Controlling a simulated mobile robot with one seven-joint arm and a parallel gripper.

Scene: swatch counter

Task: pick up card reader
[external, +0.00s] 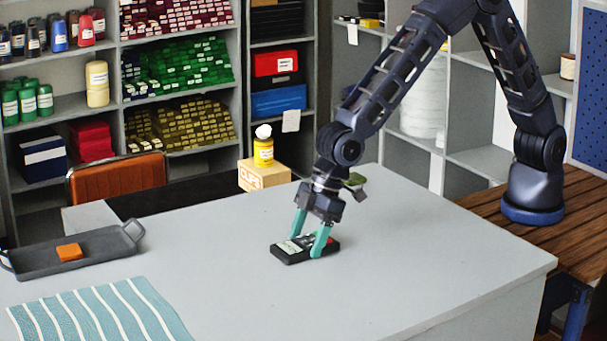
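The card reader (291,253) is a small black device with a pale label or screen. The fingers cover part of the reader's top. Whether they touch its sides cannot be made out.
A grey tray (100,258) with an orange block (69,252) stands at the left. A striped teal cloth (100,312) lies at the front left. A wooden block (264,175) with a yellow bottle (263,151) stands behind my gripper. The counter (430,270) is clear to the right.

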